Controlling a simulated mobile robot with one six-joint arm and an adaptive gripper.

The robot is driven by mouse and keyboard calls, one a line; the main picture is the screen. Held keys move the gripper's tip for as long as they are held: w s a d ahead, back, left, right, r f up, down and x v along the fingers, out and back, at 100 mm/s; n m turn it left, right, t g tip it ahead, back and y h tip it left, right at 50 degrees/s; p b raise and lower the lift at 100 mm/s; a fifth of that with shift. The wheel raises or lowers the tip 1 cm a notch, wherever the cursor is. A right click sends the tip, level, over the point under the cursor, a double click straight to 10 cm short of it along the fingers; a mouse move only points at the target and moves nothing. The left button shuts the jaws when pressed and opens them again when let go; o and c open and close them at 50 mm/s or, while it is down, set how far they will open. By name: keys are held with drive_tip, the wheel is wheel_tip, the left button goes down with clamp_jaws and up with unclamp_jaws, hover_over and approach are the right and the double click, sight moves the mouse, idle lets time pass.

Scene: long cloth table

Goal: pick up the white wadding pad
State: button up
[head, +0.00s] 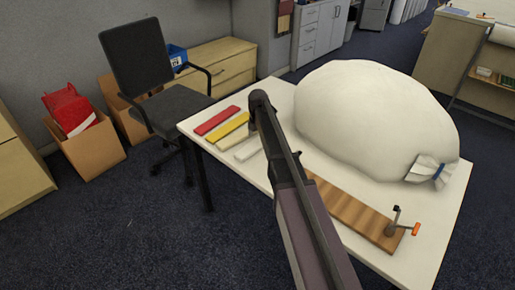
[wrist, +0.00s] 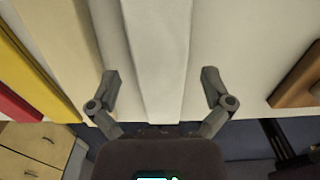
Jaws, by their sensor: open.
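The white wadding pad is a long pale bar (wrist: 155,60) running up the middle of the wrist view. In the head view it lies on the table (head: 248,149), just left of my arm, its right part hidden. My gripper (wrist: 163,88) is open in the wrist view, one finger on each side of the pad with a gap on both sides. I cannot tell how high the fingertips are above the table. In the head view my arm hides the gripper.
Left of the pad lie a cream bar (wrist: 82,45), a yellow bar (head: 222,132) and a red bar (head: 217,120). A wooden board with a clamp (head: 350,212) lies to the right. A big white sack (head: 370,115) fills the table's back. A chair (head: 180,102) stands left.

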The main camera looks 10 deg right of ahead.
drive_tip(key=shift+f+b, duration=0.85)
drive_tip(key=shift+f, duration=0.25)
drive_tip(key=c, duration=0.8)
drive_tip(key=shift+c, duration=0.2)
drive_tip(key=shift+r, duration=0.25)
wheel_tip(320, 180, up, 4)
drive_tip(key=p, duration=0.4)
drive_tip(key=shift+f, duration=0.25)
drive_tip(key=s, duration=1)
drive_tip(key=s+a+r+p, duration=0.1)
drive_tip(key=s, duration=0.5)
drive_tip(key=shift+a+r, duration=0.1)
drive_tip(key=shift+r, duration=0.1)
